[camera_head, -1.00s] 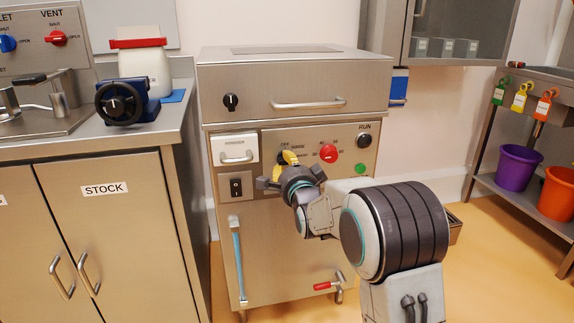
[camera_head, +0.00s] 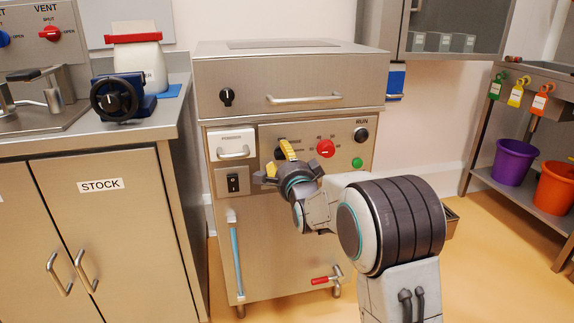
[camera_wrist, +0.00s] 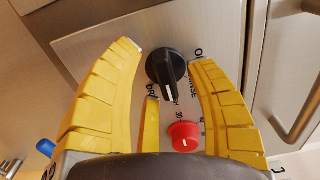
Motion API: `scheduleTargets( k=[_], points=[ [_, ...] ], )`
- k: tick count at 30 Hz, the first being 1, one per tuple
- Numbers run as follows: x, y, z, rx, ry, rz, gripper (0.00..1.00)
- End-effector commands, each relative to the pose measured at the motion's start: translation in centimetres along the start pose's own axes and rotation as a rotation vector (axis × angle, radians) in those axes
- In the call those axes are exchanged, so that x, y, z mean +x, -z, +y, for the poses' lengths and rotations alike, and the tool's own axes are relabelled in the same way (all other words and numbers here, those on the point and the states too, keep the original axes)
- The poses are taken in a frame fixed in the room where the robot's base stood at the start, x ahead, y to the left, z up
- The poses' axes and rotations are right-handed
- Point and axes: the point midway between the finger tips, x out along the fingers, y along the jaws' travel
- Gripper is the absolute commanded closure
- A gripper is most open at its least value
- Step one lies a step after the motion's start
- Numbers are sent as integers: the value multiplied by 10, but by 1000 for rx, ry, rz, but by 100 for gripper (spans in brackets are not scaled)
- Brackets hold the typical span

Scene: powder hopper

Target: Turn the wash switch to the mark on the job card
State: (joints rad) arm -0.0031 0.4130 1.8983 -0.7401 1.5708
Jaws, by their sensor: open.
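The wash switch (camera_wrist: 166,68) is a black knob with a white pointer line on the steel machine front. In the wrist view the line points down the picture, towards a partly hidden label ending in H. Labels around it include RINSE and a partly covered one starting DRA. My gripper (camera_wrist: 167,58) is open, with a yellow finger on either side of the knob. I cannot tell whether they touch it. In the head view my gripper (camera_head: 276,161) is at the panel and mostly hides the switch. I cannot make out a job card.
A red knob (camera_wrist: 183,136) sits close to the switch; it also shows in the head view (camera_head: 326,148). A black RUN button (camera_head: 361,135), a green button (camera_head: 357,162), a rocker switch (camera_head: 234,183) and a drawer handle (camera_head: 233,153) are nearby.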

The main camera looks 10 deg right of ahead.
Motion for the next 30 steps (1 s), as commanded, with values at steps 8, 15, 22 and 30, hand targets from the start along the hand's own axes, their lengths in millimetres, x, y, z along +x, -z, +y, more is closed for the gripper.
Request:
scheduleTargets(
  k=[8,15,22,30],
  points=[
    [-25,0,-1,0,1,0,50],
    [-63,0,-1,0,1,0,50],
    [-95,0,-1,0,2,0,50],
    [-116,0,-1,0,2,0,50]
  ],
)
